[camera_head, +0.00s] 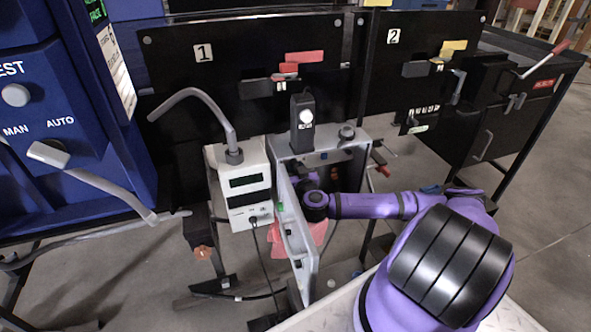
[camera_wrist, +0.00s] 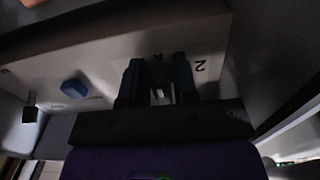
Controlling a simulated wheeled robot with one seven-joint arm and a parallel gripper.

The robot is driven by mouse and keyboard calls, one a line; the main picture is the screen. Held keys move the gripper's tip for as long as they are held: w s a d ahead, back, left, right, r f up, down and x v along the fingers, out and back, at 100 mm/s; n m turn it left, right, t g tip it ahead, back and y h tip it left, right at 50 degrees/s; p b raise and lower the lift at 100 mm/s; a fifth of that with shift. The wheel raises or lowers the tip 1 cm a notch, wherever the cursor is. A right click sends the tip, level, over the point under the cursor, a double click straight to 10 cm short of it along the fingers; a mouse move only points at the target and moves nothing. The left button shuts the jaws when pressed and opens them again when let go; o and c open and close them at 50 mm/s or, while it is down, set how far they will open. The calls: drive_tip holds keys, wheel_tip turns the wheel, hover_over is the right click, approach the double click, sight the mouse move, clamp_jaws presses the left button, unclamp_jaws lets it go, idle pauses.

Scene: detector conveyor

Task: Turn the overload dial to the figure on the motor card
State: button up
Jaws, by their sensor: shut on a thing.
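The grey box (camera_head: 281,148) stands in the middle of the head view with its door (camera_head: 303,255) swung open. My arm reaches into it, and the fingers are hidden there. In the wrist view my gripper (camera_wrist: 157,92) is shut, with a finger on each side of a small grey dial (camera_wrist: 159,78) on a pale panel. An "A" is printed above the dial and a "2" to the right. The rest of the dial's scale and its pointer cannot be made out. No motor card can be told for sure in the head view.
A blue button (camera_wrist: 74,88) sits left of the dial on the panel. A white meter (camera_head: 244,182) hangs left of the box. The blue cabinet (camera_head: 70,85) with a lever switch fills the left. Black panels marked 1 and 2 stand behind.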

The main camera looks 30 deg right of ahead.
drive_tip(key=o, duration=0.7)
drive_tip(key=shift+o, duration=0.2)
drive_tip(key=shift+s, duration=0.1)
drive_tip(key=s+a, duration=0.2)
drive_tip(key=s, duration=0.8)
drive_tip(key=shift+s, duration=0.2)
drive_tip(key=shift+a, duration=0.1)
